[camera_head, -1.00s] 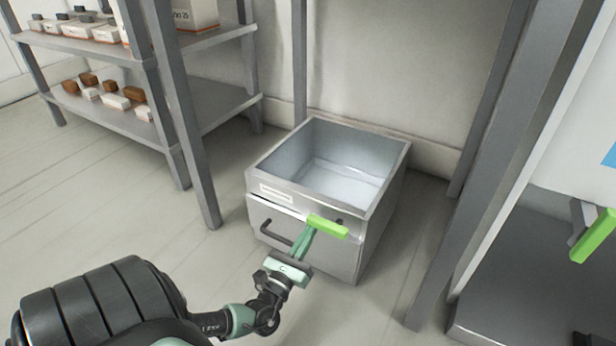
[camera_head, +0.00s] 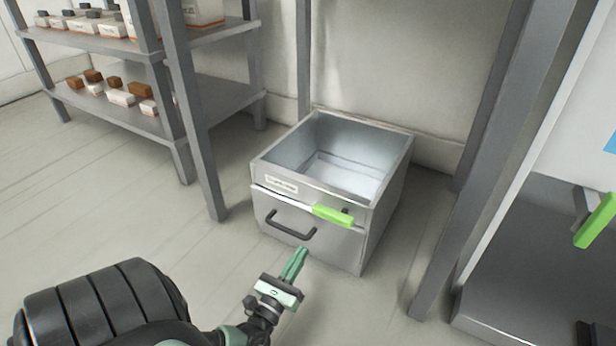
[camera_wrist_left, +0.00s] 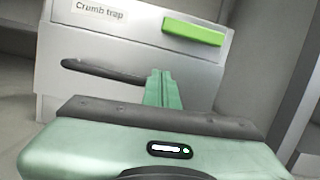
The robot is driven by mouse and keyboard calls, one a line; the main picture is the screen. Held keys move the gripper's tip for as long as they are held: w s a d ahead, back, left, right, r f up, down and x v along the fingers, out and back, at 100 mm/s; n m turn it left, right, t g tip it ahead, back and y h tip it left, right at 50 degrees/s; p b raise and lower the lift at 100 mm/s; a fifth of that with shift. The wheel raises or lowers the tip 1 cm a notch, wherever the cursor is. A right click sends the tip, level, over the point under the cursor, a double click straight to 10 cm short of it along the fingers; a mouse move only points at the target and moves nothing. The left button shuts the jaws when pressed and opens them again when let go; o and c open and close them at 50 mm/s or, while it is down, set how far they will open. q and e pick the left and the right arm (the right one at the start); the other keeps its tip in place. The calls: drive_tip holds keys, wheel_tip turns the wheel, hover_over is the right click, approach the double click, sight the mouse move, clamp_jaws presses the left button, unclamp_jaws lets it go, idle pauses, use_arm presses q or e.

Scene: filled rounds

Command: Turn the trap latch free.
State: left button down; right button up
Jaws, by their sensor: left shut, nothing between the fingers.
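The crumb trap (camera_head: 385,215) is a grey metal box on the floor with an open top and a label on its front; it also shows in the left wrist view (camera_wrist_left: 130,50). Its latch is a bright green bar (camera_head: 333,215), lying roughly level across the upper right of the front; it shows in the left wrist view too (camera_wrist_left: 194,31). A dark handle (camera_head: 290,227) is on the front, left of and below the latch. My left gripper (camera_head: 300,252) is shut and empty, in front of the trap and below the latch, apart from it. My right gripper is not in view.
Grey shelf posts (camera_head: 190,120) stand left of the trap, and another post (camera_head: 460,210) stands on its right. A shelf with small boxes (camera_head: 120,97) is at the back left. A second green bar (camera_head: 596,221) is at the right edge. Floor is clear in front of the trap.

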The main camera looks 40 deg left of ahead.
use_arm(q)
drive_tip(key=shift+v, duration=1.45)
